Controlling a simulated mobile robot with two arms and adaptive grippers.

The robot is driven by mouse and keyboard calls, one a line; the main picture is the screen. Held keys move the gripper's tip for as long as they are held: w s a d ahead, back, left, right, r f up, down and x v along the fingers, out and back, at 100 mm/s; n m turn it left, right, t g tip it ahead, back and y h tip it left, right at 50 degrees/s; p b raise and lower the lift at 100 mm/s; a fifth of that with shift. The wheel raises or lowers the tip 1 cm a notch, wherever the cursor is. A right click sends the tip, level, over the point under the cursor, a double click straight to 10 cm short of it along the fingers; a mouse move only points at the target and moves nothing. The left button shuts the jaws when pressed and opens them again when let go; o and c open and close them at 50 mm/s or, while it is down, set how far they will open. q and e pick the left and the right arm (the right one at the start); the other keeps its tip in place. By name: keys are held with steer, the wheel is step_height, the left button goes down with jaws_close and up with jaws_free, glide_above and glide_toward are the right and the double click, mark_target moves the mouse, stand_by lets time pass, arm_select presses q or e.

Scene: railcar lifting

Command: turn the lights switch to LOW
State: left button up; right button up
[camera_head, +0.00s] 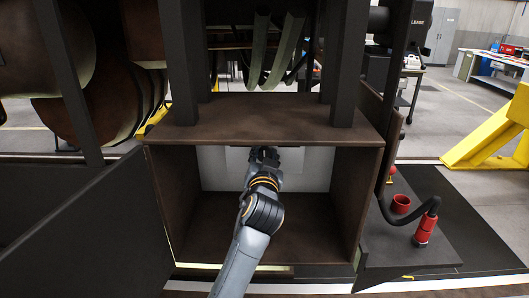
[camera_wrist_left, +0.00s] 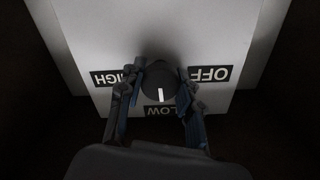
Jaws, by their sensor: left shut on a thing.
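The lights switch is a dark round knob (camera_wrist_left: 160,72) on a pale panel (camera_wrist_left: 215,30) in the left wrist view. Black labels sit around it, upside down in this view: HIGH (camera_wrist_left: 117,77) at left, OFF (camera_wrist_left: 209,74) at right, LOW (camera_wrist_left: 165,111) below. The knob's white mark points down at LOW. My left gripper (camera_wrist_left: 160,85) has a finger on each side of the knob and is shut on it. In the head view my left gripper (camera_head: 264,155) reaches into an open brown box and hides the knob there. My right gripper is not in view.
The brown box (camera_head: 262,117) has walls close on both sides of my left arm. Its door (camera_head: 85,230) hangs open at left. At right are a red-ended hose (camera_head: 424,230), a red ring (camera_head: 401,204) and a yellow stand (camera_head: 490,135).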

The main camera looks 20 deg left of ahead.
arm_select(q)
steer(key=shift+r, duration=0.25)
stand_by(0.3)
steer(key=o, duration=0.9)
steer(key=shift+c, duration=0.2)
steer(key=o, duration=0.3)
steer(key=shift+w, duration=0.1)
steer(key=shift+f+m, duration=0.2)
steer(key=shift+m, duration=0.1)
steer(key=v, duration=1.2)
